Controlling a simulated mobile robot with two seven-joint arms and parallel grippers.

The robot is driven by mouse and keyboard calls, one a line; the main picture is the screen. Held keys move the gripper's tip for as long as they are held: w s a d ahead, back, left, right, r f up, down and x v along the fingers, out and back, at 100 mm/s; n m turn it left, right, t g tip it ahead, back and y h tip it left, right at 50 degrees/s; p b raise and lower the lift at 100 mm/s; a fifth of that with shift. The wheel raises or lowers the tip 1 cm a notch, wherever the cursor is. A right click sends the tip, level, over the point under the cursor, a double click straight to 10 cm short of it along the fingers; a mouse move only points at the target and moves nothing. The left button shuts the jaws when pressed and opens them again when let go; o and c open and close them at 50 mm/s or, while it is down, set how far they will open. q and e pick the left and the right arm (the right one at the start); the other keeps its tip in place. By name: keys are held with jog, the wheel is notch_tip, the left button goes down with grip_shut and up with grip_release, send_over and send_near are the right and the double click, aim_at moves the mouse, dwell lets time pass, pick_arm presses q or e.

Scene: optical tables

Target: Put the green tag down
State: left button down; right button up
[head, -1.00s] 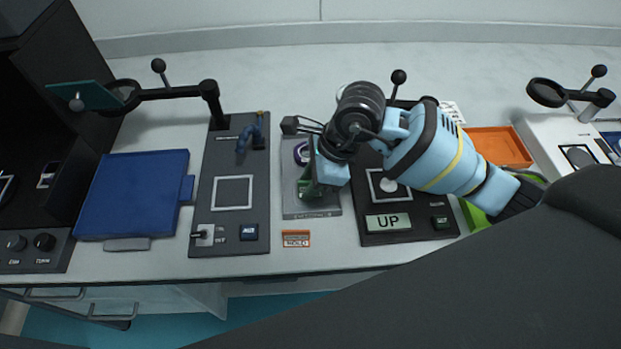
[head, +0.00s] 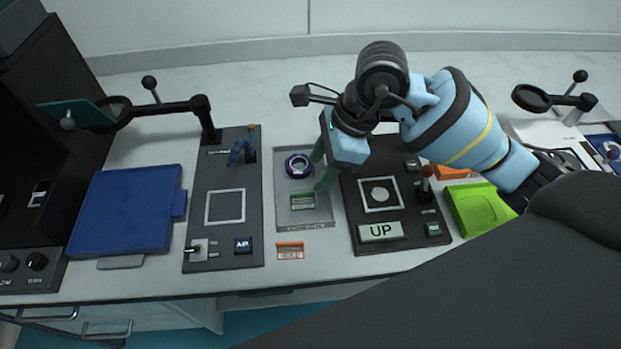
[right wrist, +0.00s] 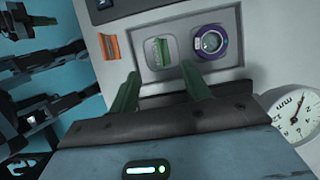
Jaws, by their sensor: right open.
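The green tag (head: 302,201) lies flat in the grey tray (head: 305,222), in its front part. It also shows in the right wrist view (right wrist: 158,52), in a recess just beyond the fingertips. My right gripper (head: 321,168) has green fingers and is open and empty, above the tray's right side. In the right wrist view my open fingers (right wrist: 160,70) point towards the tag, apart from it. A purple-rimmed round part (head: 298,165) sits in the tray behind the tag. My left gripper is not in view.
An orange label (head: 290,251) lies in front of the tray. A dark panel reading UP (head: 380,231) stands to the right, another dark panel (head: 225,235) to the left. Farther out are a blue pad (head: 125,212) and a lime-green tray (head: 480,208).

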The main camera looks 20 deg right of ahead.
jog(key=shift+v, duration=1.55)
jog(key=shift+f, duration=0.1)
